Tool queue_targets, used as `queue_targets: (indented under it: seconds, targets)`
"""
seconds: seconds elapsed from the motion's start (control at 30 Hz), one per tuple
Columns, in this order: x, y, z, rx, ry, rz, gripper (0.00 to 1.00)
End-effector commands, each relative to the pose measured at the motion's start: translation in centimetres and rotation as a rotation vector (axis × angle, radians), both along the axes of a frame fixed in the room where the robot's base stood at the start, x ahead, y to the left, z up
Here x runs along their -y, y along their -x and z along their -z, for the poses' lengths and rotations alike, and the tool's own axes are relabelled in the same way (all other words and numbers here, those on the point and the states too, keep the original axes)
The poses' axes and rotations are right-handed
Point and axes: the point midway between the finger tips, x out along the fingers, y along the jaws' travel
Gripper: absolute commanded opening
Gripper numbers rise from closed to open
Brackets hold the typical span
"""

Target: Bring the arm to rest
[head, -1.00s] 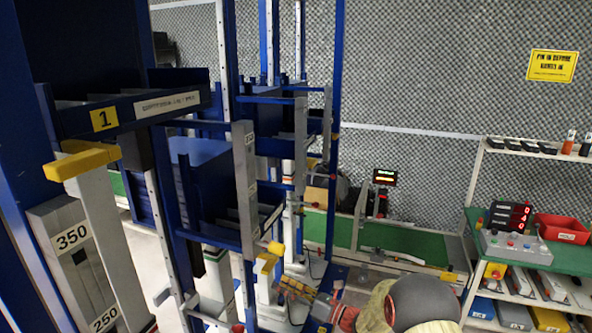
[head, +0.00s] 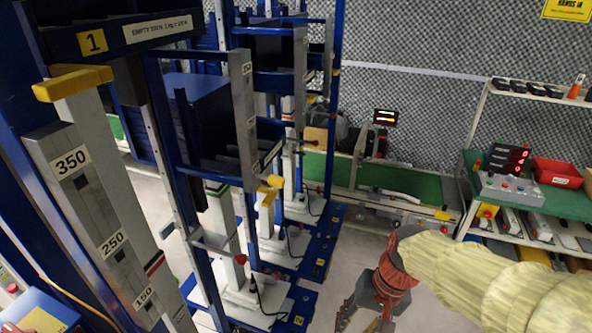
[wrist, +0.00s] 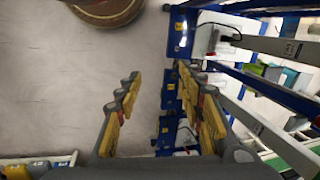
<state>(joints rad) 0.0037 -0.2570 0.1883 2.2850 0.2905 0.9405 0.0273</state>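My gripper (head: 362,318) hangs at the bottom of the head view, below a red wrist joint, and the frame's lower edge cuts it off. My arm, in a pale yellow sleeve, reaches in from the right. In the wrist view my gripper (wrist: 158,76) shows two grey fingers with yellow pads, spread apart with nothing between them. Pale floor and a blue base plate show behind the fingers.
Blue rack frames with a grey post (head: 85,200) marked 350, 250 and 150 stand at left. Blue base plates (head: 312,262) lie right of them. A green-topped bench (head: 560,203) with a red bin (head: 557,173) stands at right. Grey floor (head: 345,250) is clear between.

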Motion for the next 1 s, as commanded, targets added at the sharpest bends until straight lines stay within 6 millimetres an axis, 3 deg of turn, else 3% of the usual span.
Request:
queue_targets:
  seconds: [0.23,0.33,0.53,1.0]
  targets:
    - [5.2,3.6,-5.3,0.255,0.22,-0.152,0.39]
    - [6.1,4.9,-7.3,0.338,0.266,-0.166,0.39]
    - [6.2,5.8,-11.1,0.474,0.279,-0.148,0.39]
    - [6.1,6.0,-12.0,0.506,0.279,-0.143,0.39]
